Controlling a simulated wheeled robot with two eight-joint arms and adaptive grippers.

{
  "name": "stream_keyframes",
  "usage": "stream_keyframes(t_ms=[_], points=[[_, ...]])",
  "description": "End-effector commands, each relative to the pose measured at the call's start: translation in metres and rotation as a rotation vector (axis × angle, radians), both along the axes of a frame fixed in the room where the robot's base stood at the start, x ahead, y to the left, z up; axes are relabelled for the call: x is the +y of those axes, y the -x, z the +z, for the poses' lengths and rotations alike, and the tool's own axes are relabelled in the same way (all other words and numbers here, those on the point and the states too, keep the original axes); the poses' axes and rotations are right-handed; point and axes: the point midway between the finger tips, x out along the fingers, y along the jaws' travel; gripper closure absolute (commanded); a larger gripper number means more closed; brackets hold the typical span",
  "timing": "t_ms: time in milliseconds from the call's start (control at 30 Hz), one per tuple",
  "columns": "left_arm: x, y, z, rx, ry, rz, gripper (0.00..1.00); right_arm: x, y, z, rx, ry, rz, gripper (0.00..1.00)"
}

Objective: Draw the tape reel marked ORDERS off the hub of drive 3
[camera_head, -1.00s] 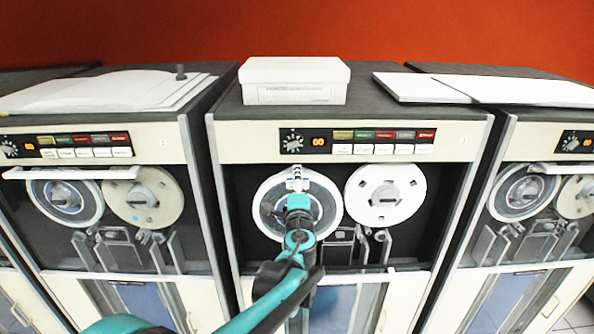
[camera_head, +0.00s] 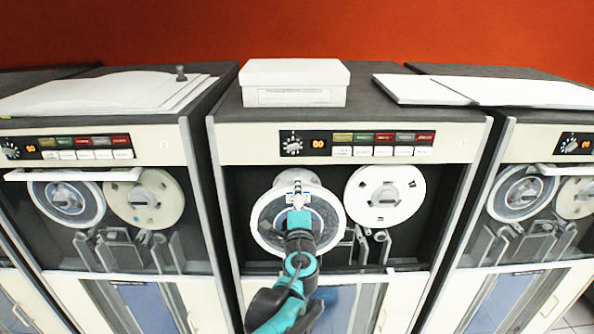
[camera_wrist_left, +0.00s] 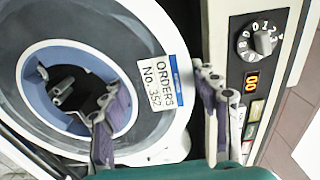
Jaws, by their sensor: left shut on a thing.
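The ORDERS reel (camera_head: 265,222) is a clear-flanged tape reel with a grey-blue inner ring, in front of the left hub position of the middle drive. In the left wrist view, the reel (camera_wrist_left: 110,45) carries a white label reading ORDERS No. 352. The dark hub (camera_wrist_left: 62,88) shows through its centre opening, off to one side. My left gripper (camera_head: 298,200) is shut on the reel. In the wrist view its fingers (camera_wrist_left: 160,120) span from the inner ring to the outer rim. My right gripper is not in view.
A second white reel (camera_head: 385,195) sits on the drive's right hub, close by. The control panel (camera_head: 365,143) is above, and tape guides (camera_head: 370,245) are below. A white box (camera_head: 294,82) stands on the cabinet. Similar drives stand on both sides.

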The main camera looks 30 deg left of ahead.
Motion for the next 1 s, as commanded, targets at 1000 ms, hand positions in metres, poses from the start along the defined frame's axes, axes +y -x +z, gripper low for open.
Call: stream_keyframes(t_ms=[1000], points=[[-0.028,0.045,0.0,0.001,-0.001,-0.001,0.91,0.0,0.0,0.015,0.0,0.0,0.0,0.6]])
